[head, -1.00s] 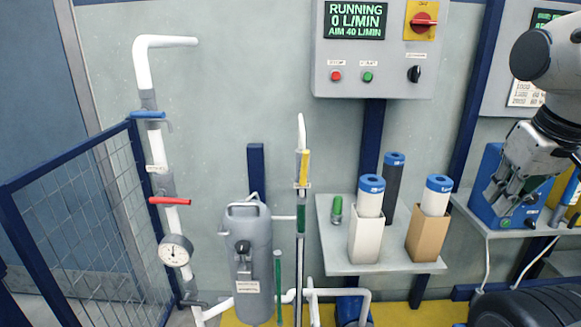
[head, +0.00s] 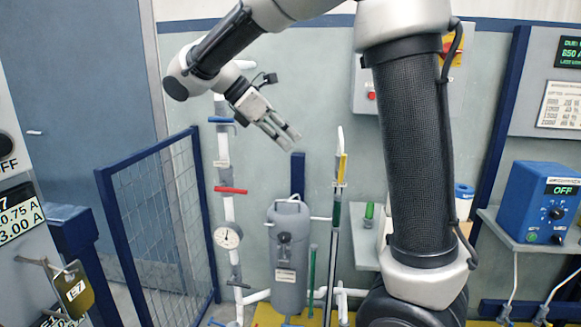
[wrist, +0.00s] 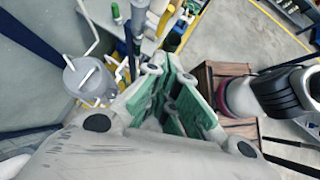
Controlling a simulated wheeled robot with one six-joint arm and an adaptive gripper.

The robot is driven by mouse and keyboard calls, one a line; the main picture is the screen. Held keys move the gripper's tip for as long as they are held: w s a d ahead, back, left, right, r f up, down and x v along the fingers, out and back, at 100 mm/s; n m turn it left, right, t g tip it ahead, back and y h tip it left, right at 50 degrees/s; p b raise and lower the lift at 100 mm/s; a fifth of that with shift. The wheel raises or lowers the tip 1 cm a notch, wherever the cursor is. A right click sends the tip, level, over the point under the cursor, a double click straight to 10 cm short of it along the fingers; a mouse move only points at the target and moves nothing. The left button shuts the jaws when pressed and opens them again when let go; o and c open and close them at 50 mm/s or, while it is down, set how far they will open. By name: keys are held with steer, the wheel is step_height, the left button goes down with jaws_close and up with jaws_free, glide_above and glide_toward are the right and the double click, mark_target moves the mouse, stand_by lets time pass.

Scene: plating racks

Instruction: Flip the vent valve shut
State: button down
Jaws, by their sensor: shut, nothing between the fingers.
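A white vertical pipe (head: 229,208) carries two lever valves. The upper one has a blue handle (head: 221,120) and the lower one a red handle (head: 230,190). Both handles lie roughly level, across the pipe. Small labels sit by them, too small to read, so I cannot tell which is the vent valve. My gripper (head: 290,138) is shut and empty, in the air to the right of the blue handle and touching nothing. The wrist view shows its green-padded fingers (wrist: 175,95) from behind. Neither handle is clear there.
A round gauge (head: 228,237) sits below the red handle. A grey filter canister (head: 289,255) stands right of the pipe and shows in the wrist view (wrist: 90,78). A blue mesh fence (head: 150,225) stands left. My arm hides part of the control panel (head: 365,85) and the shelf.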

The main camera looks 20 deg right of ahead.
steer(key=shift+w+a+n, duration=0.25)
steer(key=shift+a+n, duration=0.05)
steer(key=shift+a, duration=0.4)
glide_toward(342, 168)
step_height(342, 168, down, 5)
steer(key=d, duration=0.2)
steer(key=shift+s+d+f, duration=0.15)
steer(key=shift+d+f, duration=0.05)
steer(key=shift+d, duration=0.15)
steer(key=shift+d+r, duration=0.1)
steer(key=shift+t+y, duration=0.3)
